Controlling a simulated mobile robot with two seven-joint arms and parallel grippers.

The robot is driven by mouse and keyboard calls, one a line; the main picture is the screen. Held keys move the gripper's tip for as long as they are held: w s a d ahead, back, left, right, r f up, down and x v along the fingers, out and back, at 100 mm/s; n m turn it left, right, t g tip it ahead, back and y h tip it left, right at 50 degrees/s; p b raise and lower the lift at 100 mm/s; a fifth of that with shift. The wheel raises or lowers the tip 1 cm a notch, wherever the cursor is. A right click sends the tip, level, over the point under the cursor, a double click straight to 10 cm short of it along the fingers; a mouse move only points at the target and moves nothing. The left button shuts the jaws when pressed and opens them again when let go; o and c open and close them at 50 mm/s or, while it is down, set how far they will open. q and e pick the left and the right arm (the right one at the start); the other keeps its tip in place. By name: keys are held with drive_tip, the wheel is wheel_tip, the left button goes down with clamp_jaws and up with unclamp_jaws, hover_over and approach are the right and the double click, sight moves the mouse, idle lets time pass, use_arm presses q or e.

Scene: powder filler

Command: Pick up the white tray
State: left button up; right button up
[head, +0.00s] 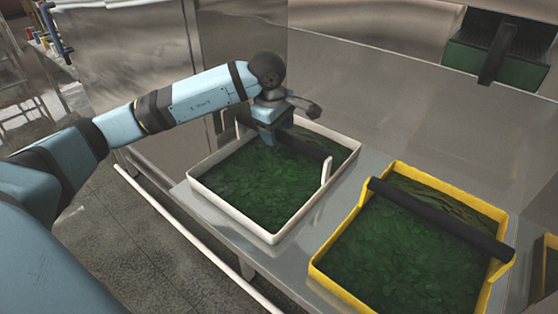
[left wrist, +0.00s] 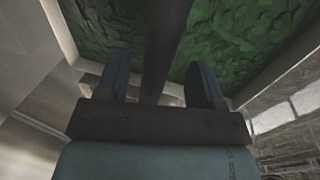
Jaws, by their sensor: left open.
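The white tray (head: 273,237) stands on the metal counter in the middle of the head view, filled with green leaf-like material. A dark bar handle (head: 304,146) spans it. My left gripper (head: 268,140) is over the tray's far left part, at the end of the handle. In the left wrist view the open fingers (left wrist: 160,88) stand on either side of the dark handle (left wrist: 165,45), with a gap to each side. The tray's white rim (left wrist: 62,32) also shows there. I cannot tell how deep the handle sits between the fingers. My right gripper is not in view.
A yellow tray (head: 326,281) with green filling and a dark handle stands to the right on the same metal counter (head: 232,236). Another yellow edge (head: 548,272) shows at the far right. A metal wall stands behind, with a dark-handled green-filled opening (head: 497,47) above.

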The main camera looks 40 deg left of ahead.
sight(280, 141)
use_arm(q)
drive_tip(key=f, duration=0.2)
drive_tip(key=w+f, duration=0.1)
drive_tip(key=f, duration=0.1)
drive_tip(key=shift+f, duration=0.3)
clamp_jaws()
drive_tip(key=shift+w+r, duration=0.1)
drive_tip(key=shift+r, duration=0.05)
idle(0.9)
